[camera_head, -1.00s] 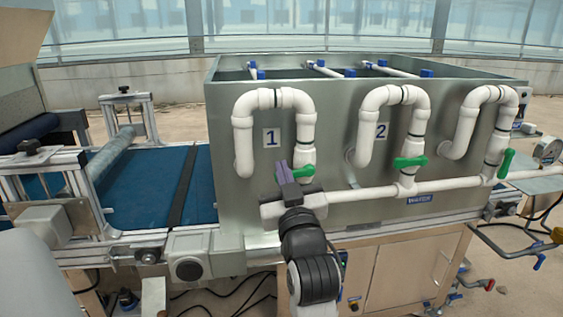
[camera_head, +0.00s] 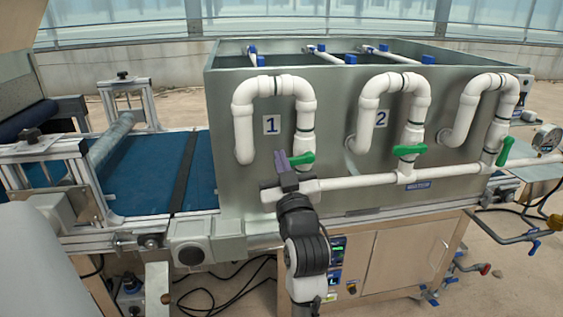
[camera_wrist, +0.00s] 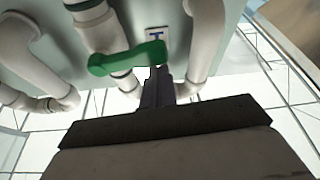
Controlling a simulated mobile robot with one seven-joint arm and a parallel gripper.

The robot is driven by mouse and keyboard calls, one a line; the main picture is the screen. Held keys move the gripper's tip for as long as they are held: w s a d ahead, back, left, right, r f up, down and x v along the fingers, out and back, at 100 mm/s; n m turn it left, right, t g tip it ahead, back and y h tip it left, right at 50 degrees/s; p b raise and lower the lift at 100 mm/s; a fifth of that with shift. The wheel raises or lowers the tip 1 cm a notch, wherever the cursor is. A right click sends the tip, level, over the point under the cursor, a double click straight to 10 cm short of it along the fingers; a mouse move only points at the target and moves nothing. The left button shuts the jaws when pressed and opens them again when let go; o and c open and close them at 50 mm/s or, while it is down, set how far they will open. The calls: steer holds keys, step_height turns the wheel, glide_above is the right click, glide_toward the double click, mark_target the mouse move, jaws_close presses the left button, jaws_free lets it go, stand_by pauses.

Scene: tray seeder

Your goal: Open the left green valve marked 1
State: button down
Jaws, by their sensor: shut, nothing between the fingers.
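The green valve handle marked 1 (camera_head: 303,158) sits on the leftmost vertical white pipe, below and right of the "1" label (camera_head: 271,124). The handle lies roughly crosswise to its pipe. In the wrist view the green handle (camera_wrist: 127,58) spans the pipe, with its right end close to the fingertips. My gripper (camera_head: 279,158) is shut and empty, just left of the handle; its fingers also show in the wrist view (camera_wrist: 158,78). I cannot tell whether the fingers touch the handle. The gripper hides part of what lies behind it.
The middle valve's green handle (camera_head: 409,150) lies crosswise by the "2" label (camera_head: 381,118). The right valve's green handle (camera_head: 505,151) stands steeply. A horizontal white pipe (camera_head: 350,181) runs beside my wrist. The grey metal tank (camera_head: 340,145) is close behind; a blue belt (camera_head: 140,170) is at left.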

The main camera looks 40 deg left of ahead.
steer(key=shift+f+n+g+b, duration=0.3)
steer(key=shift+f+n+b, duration=0.2)
steer(key=shift+n+b, duration=0.35)
steer(key=w+d+f+n+g+b, duration=0.3)
steer(key=f+n+g+b, duration=0.3)
steer(key=n+b, duration=0.8)
steer(key=n, duration=0.3)
steer(key=shift+w+f, duration=0.3)
steer(key=shift+f, duration=0.05)
steer(key=shift+w+d+b, duration=0.15)
steer(key=shift+b, duration=0.2)
